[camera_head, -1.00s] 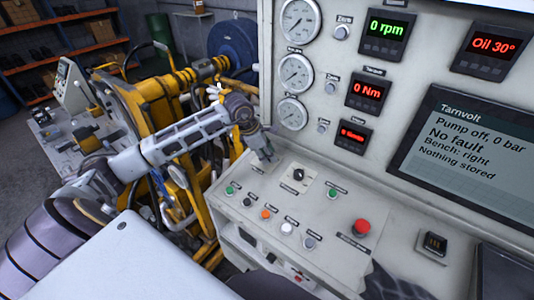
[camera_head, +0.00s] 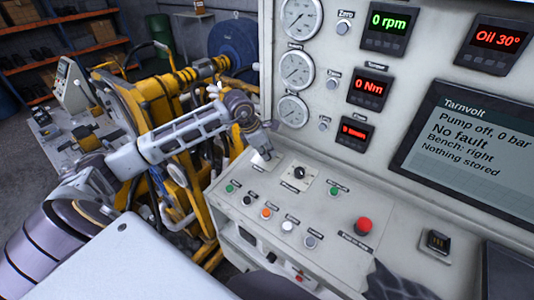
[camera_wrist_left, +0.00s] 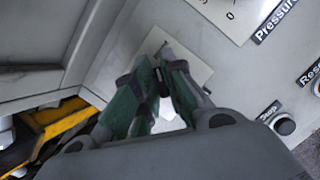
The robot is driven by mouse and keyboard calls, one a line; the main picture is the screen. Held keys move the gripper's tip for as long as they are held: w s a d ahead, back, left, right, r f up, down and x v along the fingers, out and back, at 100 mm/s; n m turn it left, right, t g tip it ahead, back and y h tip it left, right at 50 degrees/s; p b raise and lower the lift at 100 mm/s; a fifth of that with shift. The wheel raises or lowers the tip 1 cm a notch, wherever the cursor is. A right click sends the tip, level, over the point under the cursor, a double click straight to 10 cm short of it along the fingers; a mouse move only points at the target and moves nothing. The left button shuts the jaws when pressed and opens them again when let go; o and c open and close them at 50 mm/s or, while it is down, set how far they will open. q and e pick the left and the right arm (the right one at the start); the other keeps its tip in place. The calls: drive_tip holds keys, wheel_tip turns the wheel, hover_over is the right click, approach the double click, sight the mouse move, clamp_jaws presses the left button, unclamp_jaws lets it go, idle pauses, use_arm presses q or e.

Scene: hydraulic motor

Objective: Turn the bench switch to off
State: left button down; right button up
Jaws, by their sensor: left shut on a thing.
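My left gripper (camera_head: 265,154) reaches down to the bench switch at the far left corner of the sloped control panel (camera_head: 325,210). In the left wrist view its green-padded fingers (camera_wrist_left: 163,84) are shut on the small dark knob of the bench switch (camera_wrist_left: 165,80), in front of a pale plate. The fingers hide most of the knob, so its angle is hard to tell. The screen (camera_head: 475,150) reads "Pump off, 0 bar", "No fault", "Bench: right", "Nothing stored". My right gripper is not in view.
A black rotary pressure switch (camera_head: 299,172) sits just right of the gripper. Several small buttons line the panel's front, with a red mushroom button (camera_head: 363,226) farther right. The upright gauge wall (camera_head: 330,60) rises behind. Yellow machinery (camera_head: 150,110) stands left.

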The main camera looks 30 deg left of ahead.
use_arm(q)
drive_tip(key=n+b, duration=0.3)
drive_tip(key=shift+s+f+n+t+y+b, duration=0.1)
drive_tip(key=shift+f+n+t+y+b, duration=0.2)
drive_tip(key=shift+f+y, duration=0.1)
drive_tip(key=shift+n+b, duration=0.55)
drive_tip(key=shift+n, duration=0.05)
drive_tip(key=shift+n+y+b, duration=0.4)
drive_tip(key=shift+n+b, duration=0.25)
drive_tip(key=shift+n, duration=0.55)
drive_tip(key=shift+b, duration=0.4)
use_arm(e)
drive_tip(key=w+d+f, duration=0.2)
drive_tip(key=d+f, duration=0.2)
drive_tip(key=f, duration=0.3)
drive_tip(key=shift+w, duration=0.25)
use_arm(q)
drive_tip(key=shift+n, duration=0.3)
